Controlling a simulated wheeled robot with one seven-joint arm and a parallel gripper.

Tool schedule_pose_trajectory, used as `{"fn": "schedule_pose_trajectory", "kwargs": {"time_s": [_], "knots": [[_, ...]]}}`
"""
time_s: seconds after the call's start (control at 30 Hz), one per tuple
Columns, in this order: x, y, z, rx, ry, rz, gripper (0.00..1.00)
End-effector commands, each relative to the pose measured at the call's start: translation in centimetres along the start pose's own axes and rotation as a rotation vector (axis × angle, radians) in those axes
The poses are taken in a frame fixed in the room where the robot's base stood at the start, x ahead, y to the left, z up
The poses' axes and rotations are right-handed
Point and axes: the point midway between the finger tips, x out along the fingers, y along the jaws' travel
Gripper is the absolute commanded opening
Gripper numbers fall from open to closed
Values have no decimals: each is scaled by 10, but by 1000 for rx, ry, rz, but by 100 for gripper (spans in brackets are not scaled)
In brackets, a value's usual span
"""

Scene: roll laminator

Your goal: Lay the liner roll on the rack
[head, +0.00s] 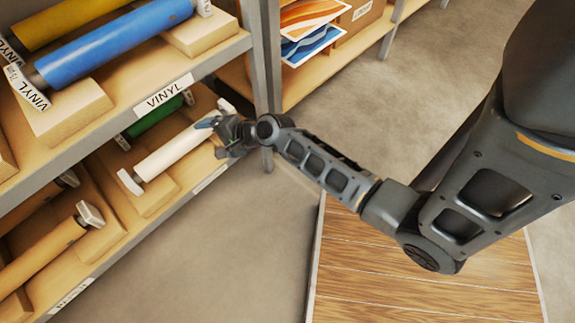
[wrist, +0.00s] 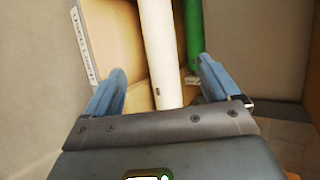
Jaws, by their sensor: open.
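A white roll (head: 175,153), which I take for the liner roll, lies on wooden cradle blocks on the rack's (head: 128,228) lower shelf. Its pale left end cap is in plain view; its right end is partly hidden by my gripper (head: 222,124). In the wrist view the white roll (wrist: 155,45) runs between the two spread blue fingers of my gripper (wrist: 161,85), with a gap on each side. My gripper is open at the roll's right end, by the shelf front. The fingers are not closed on it.
A green roll (head: 155,118) lies behind the white one and shows close to the right finger (wrist: 192,40). Brown rolls (head: 45,248) lie to the left. Blue (head: 115,40) and yellow rolls sit on the shelf above, labelled VINYL. A grey post (head: 262,60) stands close to my gripper. A wood-topped surface (head: 420,270) stands at lower right.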

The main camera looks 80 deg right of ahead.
Motion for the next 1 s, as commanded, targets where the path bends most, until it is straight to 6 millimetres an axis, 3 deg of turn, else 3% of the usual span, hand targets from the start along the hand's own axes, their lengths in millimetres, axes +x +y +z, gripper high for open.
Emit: {"fn": "schedule_pose_trajectory", "kwargs": {"time_s": [0.17, 0.3, 0.47, 0.63, 0.8, 1.0], "knots": [[-35, 30, 14, -207, 32, 19, 89], [-88, 55, 36, -509, 59, 19, 89], [-154, 65, 66, -861, 70, -13, 89], [-228, 58, 103, -1211, 65, -83, 89], [-299, 35, 140, -1526, 62, -186, 89], [-355, 6, 171, -1767, 70, -294, 89]]}}
